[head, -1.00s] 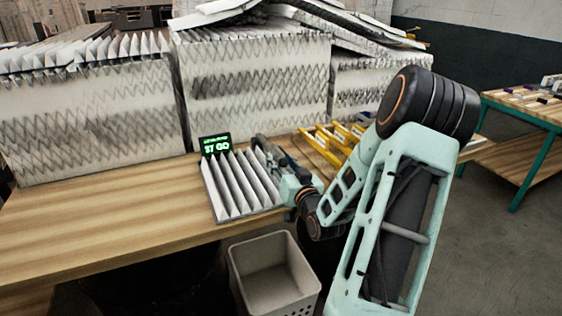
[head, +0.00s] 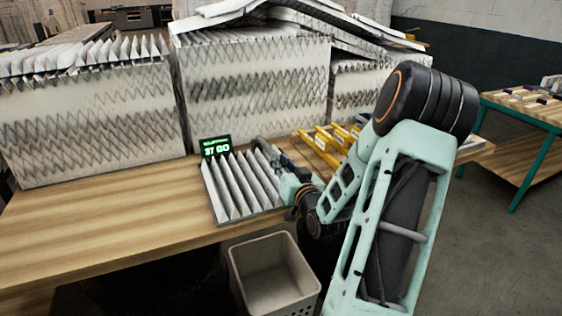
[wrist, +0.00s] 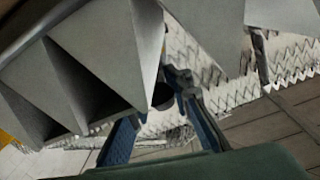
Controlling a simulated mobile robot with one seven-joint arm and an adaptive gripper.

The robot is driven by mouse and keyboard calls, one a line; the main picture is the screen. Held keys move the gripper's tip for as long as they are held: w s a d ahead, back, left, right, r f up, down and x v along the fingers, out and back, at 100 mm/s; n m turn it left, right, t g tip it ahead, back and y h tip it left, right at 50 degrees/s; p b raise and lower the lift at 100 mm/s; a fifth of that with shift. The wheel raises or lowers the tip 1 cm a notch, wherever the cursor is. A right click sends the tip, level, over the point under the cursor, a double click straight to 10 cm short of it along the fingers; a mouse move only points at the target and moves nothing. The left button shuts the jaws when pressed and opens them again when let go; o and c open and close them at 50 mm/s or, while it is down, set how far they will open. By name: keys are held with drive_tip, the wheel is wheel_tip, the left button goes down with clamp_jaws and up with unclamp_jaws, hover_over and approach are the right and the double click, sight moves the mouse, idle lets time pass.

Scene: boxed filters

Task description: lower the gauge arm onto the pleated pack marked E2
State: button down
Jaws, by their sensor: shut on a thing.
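A grey-white pleated pack (head: 231,188) lies on the wooden bench, its ridges upright; it also fills the upper left of the wrist view (wrist: 95,50). No E2 mark is legible on it. A small black display (head: 215,147) with green text stands at its back left edge. My gripper (head: 262,146) is at the pack's back right. In the wrist view its blue fingers (wrist: 163,98) are shut on a small dark part, which I take to be the gauge arm (wrist: 162,94). The rest of the gauge arm is hidden, and I cannot tell whether it touches the pack.
Tall stacks of boxed filters (head: 250,85) stand along the back of the bench. A yellow rack (head: 322,150) lies right of my gripper. A grey bin (head: 275,275) stands below the front edge. The bench front left (head: 110,220) is clear.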

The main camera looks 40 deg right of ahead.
drive_tip(key=r+p, duration=0.1)
drive_tip(key=r+g+p, duration=0.1)
drive_tip(key=r+p, duration=0.1)
drive_tip(key=r+g+p, duration=0.1)
drive_tip(key=p, duration=0.1)
drive_tip(key=shift+w+r+y, duration=0.15)
drive_tip(key=shift+w+y, duration=0.15)
drive_tip(key=shift+w, duration=0.05)
drive_tip(key=shift+w+d+r+p, duration=0.1)
drive_tip(key=shift+w+r+p, duration=0.2)
drive_tip(key=shift+r, duration=0.25)
drive_tip(key=shift+w+d+r+p, duration=0.15)
drive_tip(key=shift+r+p, duration=0.1)
drive_tip(key=shift+r, duration=0.3)
drive_tip(key=shift+a, duration=0.1)
drive_tip(key=c, duration=1.8)
unclamp_jaws()
drive_tip(key=shift+o, duration=0.2)
drive_tip(key=shift+f, duration=0.1)
drive_tip(key=shift+s+a, duration=0.1)
drive_tip(key=shift+s, duration=0.45)
drive_tip(key=v, duration=1.1)
drive_tip(key=shift+w+a, duration=0.1)
